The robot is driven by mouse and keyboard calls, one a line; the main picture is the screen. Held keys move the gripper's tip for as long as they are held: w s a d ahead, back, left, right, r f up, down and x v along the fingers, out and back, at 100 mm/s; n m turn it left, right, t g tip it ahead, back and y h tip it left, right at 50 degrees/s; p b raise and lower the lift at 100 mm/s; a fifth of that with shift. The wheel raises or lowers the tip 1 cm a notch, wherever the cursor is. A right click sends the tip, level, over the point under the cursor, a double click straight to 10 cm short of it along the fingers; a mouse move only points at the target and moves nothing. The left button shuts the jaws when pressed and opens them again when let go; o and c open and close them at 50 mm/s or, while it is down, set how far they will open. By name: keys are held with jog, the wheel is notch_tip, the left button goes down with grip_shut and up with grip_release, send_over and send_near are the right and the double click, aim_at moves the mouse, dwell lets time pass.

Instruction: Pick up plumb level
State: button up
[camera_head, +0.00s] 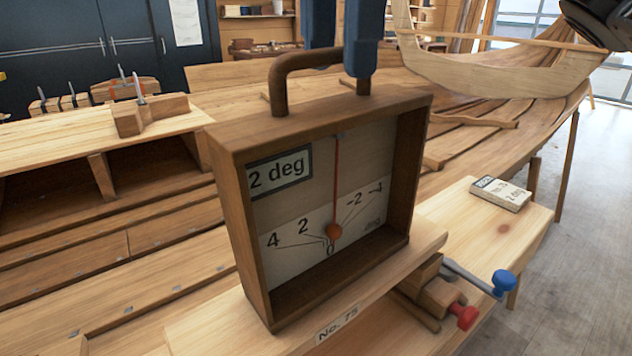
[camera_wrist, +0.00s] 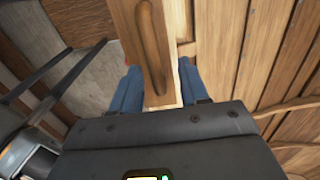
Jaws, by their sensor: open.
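The plumb level (camera_head: 225,165) is a brown wooden open-fronted box with a white dial, a red needle and a "2 deg" label. It stands upright on a light wooden plank marked "No. 73". Its curved wooden handle (camera_head: 300,62) rises from the top. My gripper (camera_head: 340,75) has two blue fingers pointing down at the handle, near its right end. In the wrist view the box top with its handle (camera_wrist: 153,45) lies between the open blue fingers (camera_wrist: 155,85). Whether the fingers touch the handle cannot be told.
A clamp with red and blue knobs (camera_head: 467,316) sits under the plank at right. A small labelled block (camera_head: 500,193) lies on the bench behind it. A tool block (camera_head: 150,113) stands at left. The planked hull (camera_head: 470,130) fills the back right.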

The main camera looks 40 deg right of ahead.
aim_at(340, 100)
notch_tip(340, 100, down, 6)
jog(key=shift+s+r+p, duration=0.15)
jog(key=shift+p, duration=0.6)
jog(key=shift+c, duration=0.3)
grip_shut()
dwell(0.6)
